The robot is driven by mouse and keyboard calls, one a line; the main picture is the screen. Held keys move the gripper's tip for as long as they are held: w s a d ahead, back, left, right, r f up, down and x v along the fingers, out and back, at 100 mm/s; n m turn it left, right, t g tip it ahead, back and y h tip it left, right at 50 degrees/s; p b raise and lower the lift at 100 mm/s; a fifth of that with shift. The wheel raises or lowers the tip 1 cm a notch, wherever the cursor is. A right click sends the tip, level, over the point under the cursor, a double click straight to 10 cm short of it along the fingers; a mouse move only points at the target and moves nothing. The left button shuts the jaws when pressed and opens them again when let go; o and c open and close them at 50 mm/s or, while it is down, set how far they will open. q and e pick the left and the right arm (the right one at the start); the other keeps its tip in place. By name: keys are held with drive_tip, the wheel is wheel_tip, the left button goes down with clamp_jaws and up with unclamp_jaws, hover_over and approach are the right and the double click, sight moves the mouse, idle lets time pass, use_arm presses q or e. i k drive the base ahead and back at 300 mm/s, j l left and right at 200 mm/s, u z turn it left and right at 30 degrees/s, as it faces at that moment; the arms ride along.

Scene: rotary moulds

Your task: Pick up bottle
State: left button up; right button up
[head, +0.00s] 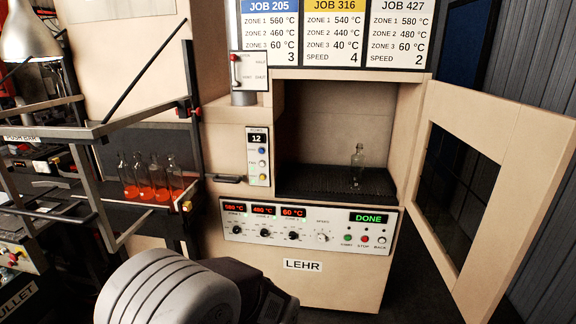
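A clear glass bottle (357,166) stands upright on the dark mesh floor (318,184) inside the open lehr chamber, right of its middle. It stands apart from the chamber walls. Several other bottles (143,180) with glowing orange-red lower parts stand in a row on a ledge at the left. A grey rounded link of one of my arms shows at the bottom, with a dark part beside it. Neither of my grippers can be seen.
The lehr door (488,190) with its dark window is swung open to the right. The control panel (310,233) below the chamber reads DONE. Metal rails (70,132) and machinery crowd the left. Job cards (334,32) hang above the chamber opening.

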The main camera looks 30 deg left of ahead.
sight(358, 160)
drive_tip(key=u, duration=0.4)
drive_tip(key=i+j+u, duration=0.25)
drive_tip(key=i, duration=0.55)
drive_tip(key=i+u, duration=0.3)
drive_tip(key=i, duration=0.55)
